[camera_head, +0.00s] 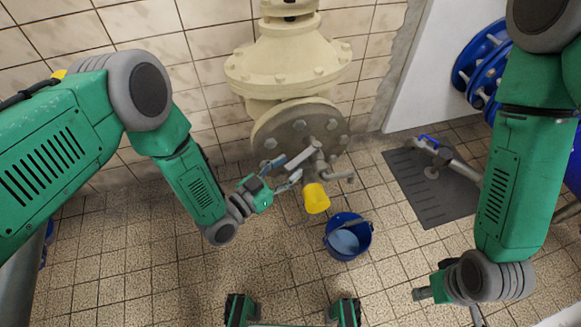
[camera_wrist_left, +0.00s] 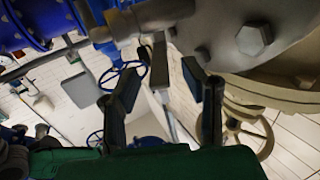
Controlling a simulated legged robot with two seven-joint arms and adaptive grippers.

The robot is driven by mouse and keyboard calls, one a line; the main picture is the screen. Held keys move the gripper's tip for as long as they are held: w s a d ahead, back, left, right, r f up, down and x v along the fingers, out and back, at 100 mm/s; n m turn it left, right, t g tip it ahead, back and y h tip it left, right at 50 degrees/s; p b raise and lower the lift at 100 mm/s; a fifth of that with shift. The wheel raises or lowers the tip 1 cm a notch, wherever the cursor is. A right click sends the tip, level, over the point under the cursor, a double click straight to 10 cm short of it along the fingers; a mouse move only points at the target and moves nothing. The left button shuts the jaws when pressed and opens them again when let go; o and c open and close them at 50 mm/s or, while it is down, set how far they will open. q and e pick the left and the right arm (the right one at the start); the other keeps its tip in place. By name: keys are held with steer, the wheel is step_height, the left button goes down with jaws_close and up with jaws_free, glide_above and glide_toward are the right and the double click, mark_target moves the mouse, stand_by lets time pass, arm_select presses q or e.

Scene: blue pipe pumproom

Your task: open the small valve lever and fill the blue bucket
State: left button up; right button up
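The small valve with its grey lever (camera_head: 302,158) sits on a round grey flange (camera_head: 272,130) at the foot of a cream pipe fitting. My left gripper (camera_head: 284,174) is beside the lever, fingers apart. In the left wrist view the open fingers (camera_wrist_left: 165,88) stand either side of a grey bar (camera_wrist_left: 159,66), likely the lever; contact cannot be told. The blue bucket (camera_head: 361,245) stands upright on the floor, below and right of the valve. Its inside looks pale blue; whether that is water is unclear. My right gripper (camera_head: 422,293) is low at right, its fingers unclear.
A yellow cup-like piece (camera_head: 316,199) hangs under the valve, above and left of the bucket. A dark mat (camera_head: 433,190) with a grey pipe piece (camera_head: 440,160) lies to the right. Blue flanges (camera_head: 480,70) stand at the upper right.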

arm_select(q)
steer(key=shift+w+d, duration=0.4)
steer(key=shift+d, duration=0.1)
jaws_close()
steer(key=shift+s+d+n+t+y+p, duration=0.2)
steer(key=shift+s+n+t+y+p, duration=0.2)
steer(key=shift+n+t+y, duration=0.3)
steer(key=shift+d, duration=0.35)
steer(key=shift+c, duration=0.3)
jaws_free()
steer(key=shift+a, duration=0.15)
steer(key=shift+o, duration=0.3)
steer(key=shift+a, duration=0.2)
steer(key=v, duration=1.2)
